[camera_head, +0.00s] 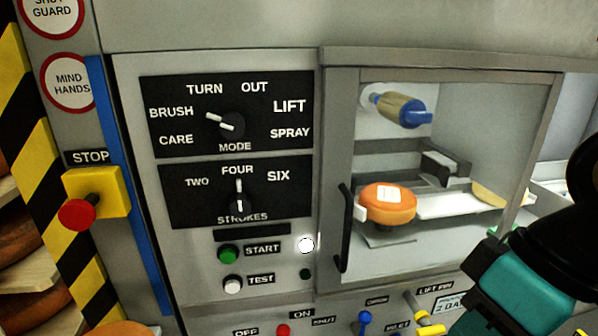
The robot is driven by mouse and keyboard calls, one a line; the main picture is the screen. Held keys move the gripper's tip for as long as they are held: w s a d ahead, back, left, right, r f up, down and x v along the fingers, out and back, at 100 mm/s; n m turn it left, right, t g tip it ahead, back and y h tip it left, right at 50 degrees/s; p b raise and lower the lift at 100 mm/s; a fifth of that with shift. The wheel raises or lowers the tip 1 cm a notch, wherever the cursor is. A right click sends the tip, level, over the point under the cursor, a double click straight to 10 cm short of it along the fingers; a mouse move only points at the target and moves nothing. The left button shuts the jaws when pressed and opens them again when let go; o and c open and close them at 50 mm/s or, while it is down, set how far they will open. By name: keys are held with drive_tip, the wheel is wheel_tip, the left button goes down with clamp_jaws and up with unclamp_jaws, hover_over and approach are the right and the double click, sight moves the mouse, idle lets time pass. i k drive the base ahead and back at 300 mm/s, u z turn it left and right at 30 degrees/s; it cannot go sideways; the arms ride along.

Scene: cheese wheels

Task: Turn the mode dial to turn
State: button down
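The mode dial (226,124) is a dark knob with white marks on the black upper panel (260,148). The labels CARE, BRUSH, TURN, OUT, LIFT and SPRAY surround it. Its white line is tilted, with the upper-left end towards BRUSH and the lower-right end away from it. The TURN label (204,89) is above and left of the knob. My teal and black arm shows at the lower right, well apart from the dial. My gripper's fingers do not show.
A strokes dial (239,202) sits below, with start (229,253) and test (233,284) buttons under it. A red stop button (77,214) is at the left. A closed-looking window with a black handle (343,228) fronts an orange cheese wheel (388,203).

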sight(232, 125)
drive_tip(key=k, duration=1.65)
drive_tip(key=u, duration=0.7)
drive_tip(key=i, duration=1.2)
drive_tip(key=z, duration=0.25)
